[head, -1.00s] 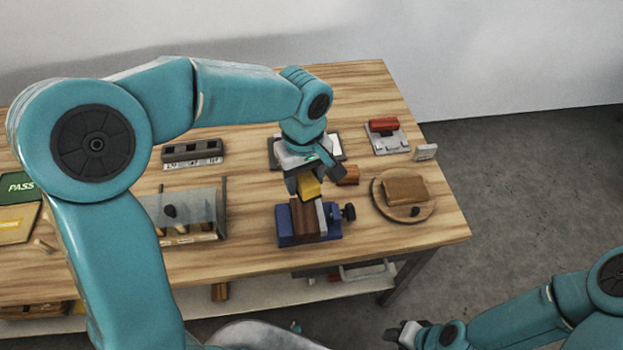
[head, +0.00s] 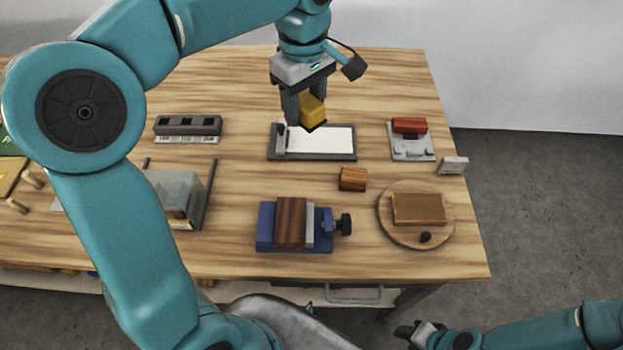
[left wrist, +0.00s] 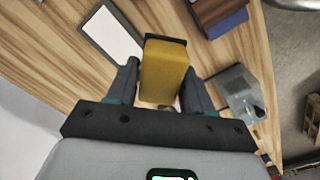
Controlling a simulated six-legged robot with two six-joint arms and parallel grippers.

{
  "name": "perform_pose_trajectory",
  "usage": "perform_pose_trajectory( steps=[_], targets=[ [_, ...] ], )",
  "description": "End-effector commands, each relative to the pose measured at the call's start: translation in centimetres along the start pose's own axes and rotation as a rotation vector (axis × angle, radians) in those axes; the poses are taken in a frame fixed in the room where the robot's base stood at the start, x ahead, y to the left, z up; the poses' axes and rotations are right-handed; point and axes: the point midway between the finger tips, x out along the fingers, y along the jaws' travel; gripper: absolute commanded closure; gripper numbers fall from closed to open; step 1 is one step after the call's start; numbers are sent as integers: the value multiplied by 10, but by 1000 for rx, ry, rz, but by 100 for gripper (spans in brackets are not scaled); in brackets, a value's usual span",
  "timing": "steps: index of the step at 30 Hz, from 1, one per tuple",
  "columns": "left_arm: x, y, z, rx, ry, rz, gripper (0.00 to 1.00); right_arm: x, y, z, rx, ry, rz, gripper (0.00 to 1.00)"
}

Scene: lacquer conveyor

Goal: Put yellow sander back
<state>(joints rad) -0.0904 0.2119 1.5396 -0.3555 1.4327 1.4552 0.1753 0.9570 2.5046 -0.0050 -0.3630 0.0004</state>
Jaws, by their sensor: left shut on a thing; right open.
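The yellow sander (head: 313,109) is a small yellow block with a dark base. My left gripper (head: 303,108) is shut on it and holds it above the clipboard-like board with white paper (head: 322,141). In the left wrist view the yellow sander (left wrist: 164,70) sits between the two fingers of my left gripper (left wrist: 160,88). A dark slotted rack (head: 188,125) with labels below stands at the back left of the table. My right gripper (head: 418,332) is open and empty in front of the table, at the lower right.
A blue vise (head: 265,228) with a brown block (head: 291,221) stands at the front middle. A small wooden block (head: 353,179) lies behind it. A round board (head: 440,235) holds a brown slab (head: 418,209). A red-handled tool (head: 409,125) sits on a grey base at the back right.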

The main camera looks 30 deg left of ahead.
Motion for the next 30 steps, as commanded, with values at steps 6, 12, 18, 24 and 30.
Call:
perform_pose_trajectory(
  steps=[6, 12, 18, 24, 30],
  targets=[
    [10, -10, -9, -26, 1, -1, 77, 17, 6, 0, 1, -1, 0, 57],
    [48, -14, -11, -28, 0, -6, 77, 24, 9, 0, 1, -1, 0, 57],
    [108, -13, -11, -28, -1, -7, 77, 29, 11, 0, 1, -1, 0, 57],
    [154, -11, -11, -28, 0, -5, 77, 32, 12, 0, 1, -1, 0, 57],
    [174, -8, -11, -29, 1, -3, 77, 33, 12, 0, 1, -1, 0, 57]
  ],
)
